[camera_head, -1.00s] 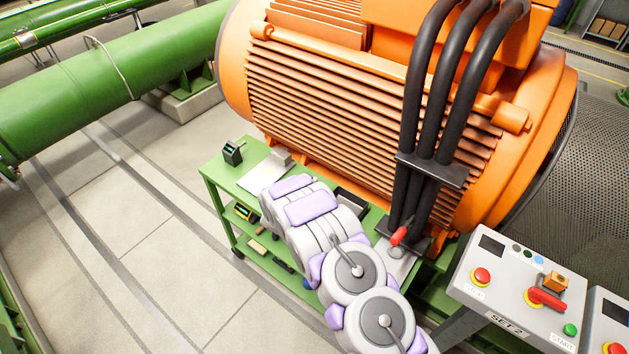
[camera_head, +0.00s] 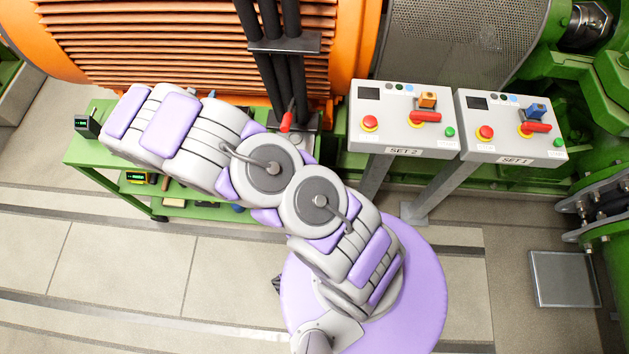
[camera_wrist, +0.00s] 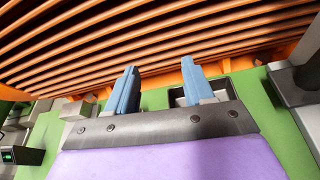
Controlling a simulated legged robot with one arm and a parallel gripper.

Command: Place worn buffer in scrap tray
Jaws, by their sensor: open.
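In the wrist view my gripper (camera_wrist: 160,68) is open, its two blue fingers apart with nothing between them. It is above the green bench (camera_wrist: 155,99), pointing toward the ribbed orange housing. A dark open tray (camera_wrist: 176,98), possibly the scrap tray, lies on the bench partly behind the right finger. A grey block (camera_wrist: 76,110) lies on the bench left of the left finger. I cannot tell whether it is the worn buffer. In the head view my arm covers most of the bench top (camera_head: 88,150) and hides the gripper and tray.
A small dark device (camera_head: 87,125) stands at the bench's left end. Black cables (camera_head: 290,85) and a red handle (camera_head: 286,122) are right of the arm. The SET 2 panel (camera_head: 395,138) and SET 1 panel (camera_head: 500,145) stand further right. Floor in front is clear.

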